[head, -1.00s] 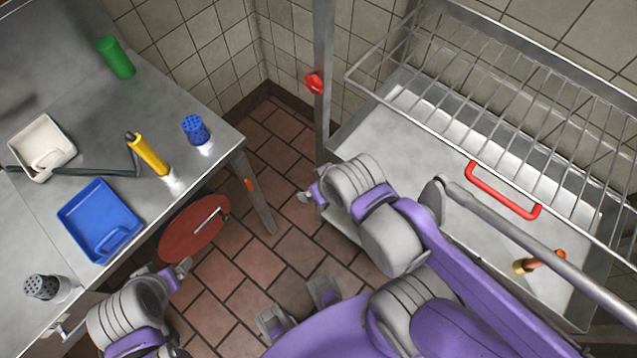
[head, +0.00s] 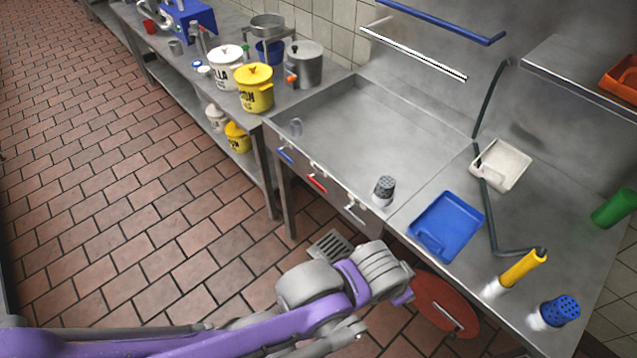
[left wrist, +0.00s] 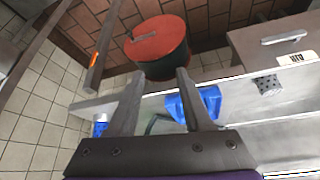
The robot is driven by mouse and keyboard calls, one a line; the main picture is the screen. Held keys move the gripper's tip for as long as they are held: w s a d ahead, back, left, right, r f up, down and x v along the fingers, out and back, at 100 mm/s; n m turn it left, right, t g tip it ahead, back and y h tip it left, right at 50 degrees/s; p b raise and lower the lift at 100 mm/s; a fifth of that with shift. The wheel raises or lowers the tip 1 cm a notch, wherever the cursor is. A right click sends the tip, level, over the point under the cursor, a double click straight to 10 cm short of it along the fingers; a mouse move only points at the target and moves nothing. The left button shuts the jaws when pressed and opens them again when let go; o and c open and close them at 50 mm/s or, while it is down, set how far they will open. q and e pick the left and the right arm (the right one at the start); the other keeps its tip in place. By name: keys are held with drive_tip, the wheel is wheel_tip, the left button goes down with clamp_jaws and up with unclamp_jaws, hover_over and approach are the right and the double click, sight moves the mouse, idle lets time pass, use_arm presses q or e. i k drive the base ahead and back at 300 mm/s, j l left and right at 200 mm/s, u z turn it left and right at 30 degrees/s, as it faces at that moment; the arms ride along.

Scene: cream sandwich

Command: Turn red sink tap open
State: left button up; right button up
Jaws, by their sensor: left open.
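The red tap (head: 317,183) is a small red handle on the front panel of the steel sink (head: 345,125), between a blue handle (head: 285,156) and a silver one (head: 355,213). My left gripper is at the end of the purple and grey arm in front of the counter, below and right of the red tap and well apart from it; its fingers are hard to make out there. In the left wrist view the left gripper (left wrist: 158,93) is open and empty. The red tap cannot be made out in that view. My right gripper is out of view.
A bin with a round red lid (head: 445,305) stands under the counter edge near my left gripper; it also shows in the wrist view (left wrist: 157,45). A blue tray (head: 446,226) and yellow-handled hose (head: 522,267) lie on the counter. Tiled floor left of the sink is clear.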

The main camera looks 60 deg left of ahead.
sight(311, 177)
drive_tip(key=u, duration=2.25)
drive_tip(key=i+j, duration=0.55)
drive_tip(key=j+z, duration=0.05)
drive_tip(key=j, duration=0.05)
